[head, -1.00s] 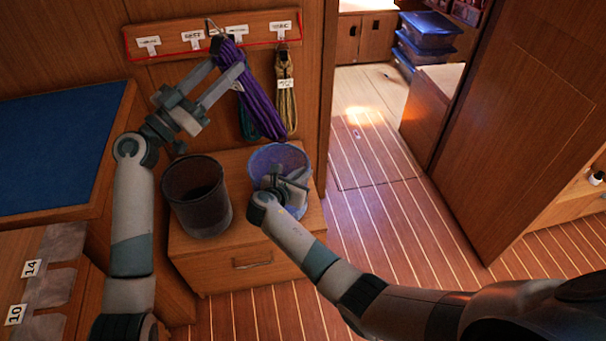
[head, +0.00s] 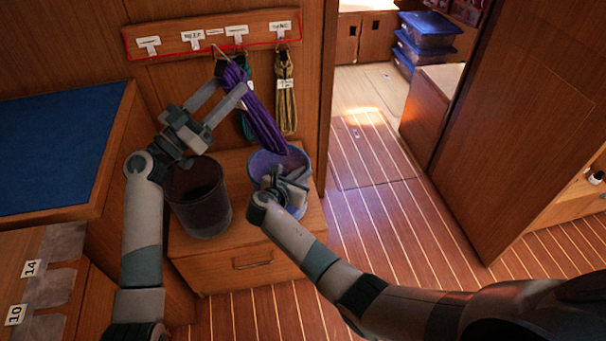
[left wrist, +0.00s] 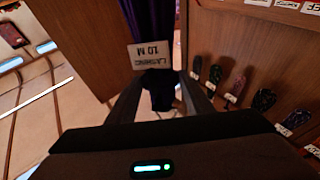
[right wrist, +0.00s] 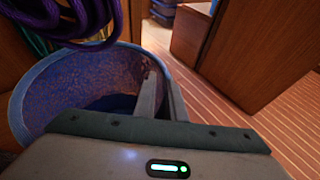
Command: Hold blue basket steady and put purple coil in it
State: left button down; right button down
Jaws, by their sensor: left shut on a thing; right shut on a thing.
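The purple coil (head: 262,122) hangs tilted from my left gripper (head: 231,92), which is shut on it near its top. Its lower end is at the blue basket's back rim in the head view. The coil's loops also show at the top left of the right wrist view (right wrist: 75,15). A tag reading 10 M (left wrist: 149,55) shows by the left fingers. The blue basket (head: 261,165) stands on the wooden cabinet. My right gripper (head: 284,187) is shut on its near right rim. The basket's inside (right wrist: 75,75) looks empty where it shows.
A dark basket (head: 200,205) stands left of the blue one on the cabinet (head: 245,250). A labelled hook board (head: 210,38) is on the wall. An olive coil (head: 286,95) and a partly hidden teal coil (head: 246,125) hang there. Floor is clear to the right.

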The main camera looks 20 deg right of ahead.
aim_at(239, 111)
pick_arm(q)
jog(key=shift+f, duration=3.9)
pick_arm(e)
jog(key=shift+f, duration=0.1)
pick_arm(q)
jog(key=c, duration=0.8)
grip_release()
jog(key=shift+f, duration=0.15)
jog(key=shift+a, duration=0.1)
jog(key=v, duration=1.2)
pick_arm(e)
jog(key=c, duration=1.8)
grip_release()
